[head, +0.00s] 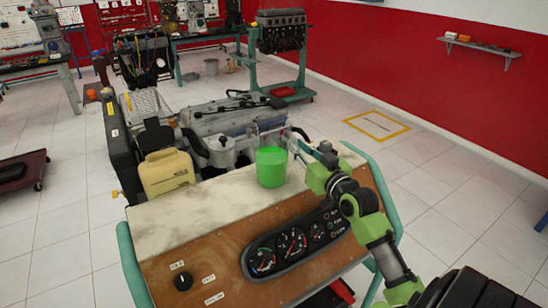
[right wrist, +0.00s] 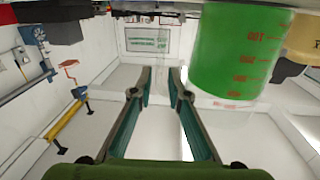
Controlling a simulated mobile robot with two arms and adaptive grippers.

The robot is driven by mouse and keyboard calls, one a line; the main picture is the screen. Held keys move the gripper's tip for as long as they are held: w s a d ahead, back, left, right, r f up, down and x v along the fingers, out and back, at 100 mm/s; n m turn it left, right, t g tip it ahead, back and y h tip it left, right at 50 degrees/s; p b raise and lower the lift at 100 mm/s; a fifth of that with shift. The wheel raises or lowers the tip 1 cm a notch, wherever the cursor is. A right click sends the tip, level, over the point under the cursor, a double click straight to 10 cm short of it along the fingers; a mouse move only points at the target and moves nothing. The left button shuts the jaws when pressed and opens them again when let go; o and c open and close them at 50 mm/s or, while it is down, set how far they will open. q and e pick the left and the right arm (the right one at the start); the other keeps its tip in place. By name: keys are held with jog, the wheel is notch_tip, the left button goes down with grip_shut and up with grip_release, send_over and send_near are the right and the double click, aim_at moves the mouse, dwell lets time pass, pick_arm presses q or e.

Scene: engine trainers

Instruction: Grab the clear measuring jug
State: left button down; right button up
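The clear measuring jug (head: 271,167) stands on the pale top of the engine trainer's console, near its back edge. Green fills its lower part, and its clear upper part is hard to make out against the engine. My right gripper (head: 307,158) is just right of the jug, at about its height. In the right wrist view the jug (right wrist: 235,50) appears upside down with red graduation marks, right of the fingers. My left gripper is out of view.
A yellowish canister (head: 167,173) stands left of the jug, behind the console (head: 205,212). The engine (head: 232,118) is close behind the jug. The console top left of the jug is clear. Another engine on a green stand (head: 281,35) is farther back.

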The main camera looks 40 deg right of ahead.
jog(key=shift+w+d+f, duration=0.1)
jog(key=shift+w+d, duration=0.1)
jog(key=shift+w, duration=0.75)
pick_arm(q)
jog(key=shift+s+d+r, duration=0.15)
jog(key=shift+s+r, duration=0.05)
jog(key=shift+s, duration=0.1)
pick_arm(e)
jog(key=shift+s, duration=0.1)
grip_shut()
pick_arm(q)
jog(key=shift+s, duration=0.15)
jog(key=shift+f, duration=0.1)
pick_arm(e)
jog(key=shift+r, duration=0.35)
